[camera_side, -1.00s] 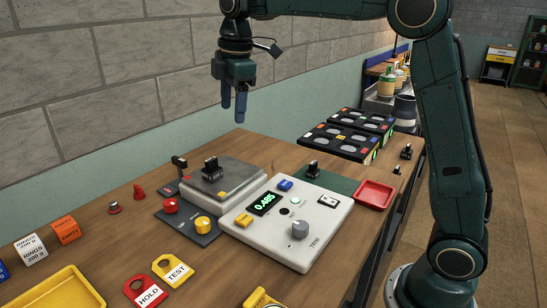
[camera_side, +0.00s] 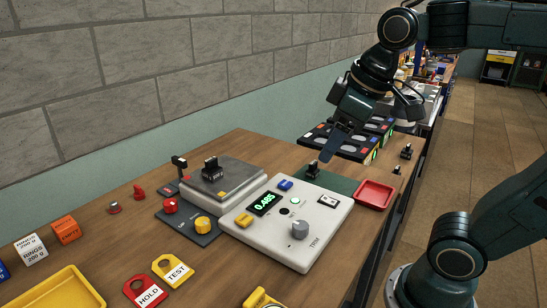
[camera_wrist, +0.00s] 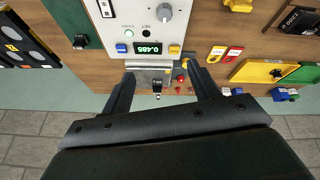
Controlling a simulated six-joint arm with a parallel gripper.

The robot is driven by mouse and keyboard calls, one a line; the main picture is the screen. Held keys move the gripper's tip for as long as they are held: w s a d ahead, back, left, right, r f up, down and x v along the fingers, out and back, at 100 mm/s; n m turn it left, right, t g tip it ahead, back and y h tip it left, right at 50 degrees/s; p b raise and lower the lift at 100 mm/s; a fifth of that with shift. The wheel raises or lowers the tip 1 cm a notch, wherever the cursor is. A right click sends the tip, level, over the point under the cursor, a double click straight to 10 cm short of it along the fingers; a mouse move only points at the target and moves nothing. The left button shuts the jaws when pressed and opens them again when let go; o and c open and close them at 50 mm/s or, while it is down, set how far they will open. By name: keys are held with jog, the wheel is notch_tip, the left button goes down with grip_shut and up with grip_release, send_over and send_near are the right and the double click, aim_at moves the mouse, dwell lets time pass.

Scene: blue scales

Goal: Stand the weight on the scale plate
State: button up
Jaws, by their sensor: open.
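The scale's grey plate (camera_side: 238,176) is at the left-centre of the side view. A black weight-like piece (camera_side: 211,168) stands upright on it. In the wrist view this piece (camera_wrist: 157,87) and the plate (camera_wrist: 150,66) appear between my fingers. The wrist view shows the fingers (camera_wrist: 159,80) apart, holding nothing. The exact gap to the weight is unclear.
A white control box (camera_side: 285,228) with a green 0.485 display and knobs sits in front of the plate. A red tray (camera_side: 373,194) lies right of the mat. Dark racks (camera_side: 345,140) stand behind. Red and yellow tags (camera_side: 173,270) and a yellow tray (camera_side: 55,290) lie at left.

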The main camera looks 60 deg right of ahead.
jog(key=s+f+m, duration=0.3)
jog(key=s+f, duration=0.1)
jog(key=s, duration=0.2)
jog(key=shift+f+t, duration=0.3)
jog(key=shift+t, duration=0.1)
